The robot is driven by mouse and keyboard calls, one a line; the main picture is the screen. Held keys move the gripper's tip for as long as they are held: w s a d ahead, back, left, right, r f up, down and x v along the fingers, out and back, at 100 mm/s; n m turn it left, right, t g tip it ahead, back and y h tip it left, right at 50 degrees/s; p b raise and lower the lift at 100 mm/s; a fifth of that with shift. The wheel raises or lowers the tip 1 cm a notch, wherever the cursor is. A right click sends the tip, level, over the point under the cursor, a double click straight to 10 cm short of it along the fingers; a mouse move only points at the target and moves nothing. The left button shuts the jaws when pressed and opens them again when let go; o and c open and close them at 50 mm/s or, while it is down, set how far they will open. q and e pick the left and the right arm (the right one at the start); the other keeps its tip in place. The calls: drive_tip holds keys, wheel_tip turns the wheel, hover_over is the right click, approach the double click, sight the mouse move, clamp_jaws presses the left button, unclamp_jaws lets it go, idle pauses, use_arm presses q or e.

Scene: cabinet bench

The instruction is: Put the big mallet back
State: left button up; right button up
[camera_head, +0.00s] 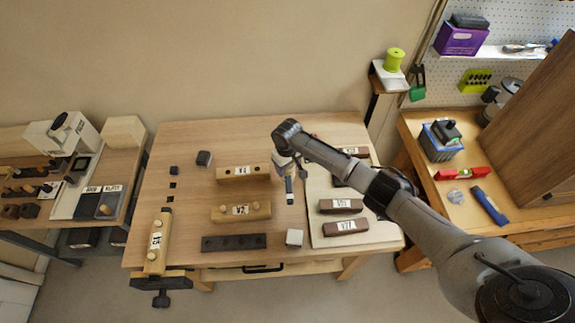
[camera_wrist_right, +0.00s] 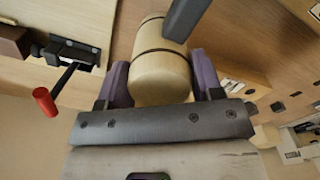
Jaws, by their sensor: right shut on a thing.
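The big mallet shows in the right wrist view as a pale wooden barrel-shaped head (camera_wrist_right: 160,62) with dark bands and a dark grey handle (camera_wrist_right: 186,16). My right gripper (camera_wrist_right: 163,82) has its purple fingers on both sides of the head and is shut on it. In the head view my right gripper (camera_head: 284,160) is over the middle of the workbench (camera_head: 190,142), and the dark handle (camera_head: 290,188) points toward the front edge. The fingertips are partly hidden by the wrist there. I cannot tell how high the mallet is above the bench. My left gripper is not in view.
Labelled wooden blocks (camera_head: 243,174) stand left of the gripper. A pale board (camera_head: 318,182) with dark labelled blocks (camera_head: 345,227) lies to the right. Small square holes (camera_head: 172,185) are at left.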

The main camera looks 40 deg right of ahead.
drive_tip(key=shift+f, duration=0.3)
idle(0.6)
drive_tip(key=shift+f, duration=0.2)
drive_tip(key=shift+f, duration=0.25)
idle(0.4)
drive_tip(key=shift+f, duration=0.4)
drive_tip(key=shift+f, duration=0.25)
idle(0.7)
drive_tip(key=shift+f, duration=0.15)
idle(0.5)
drive_tip(key=shift+f, duration=0.35)
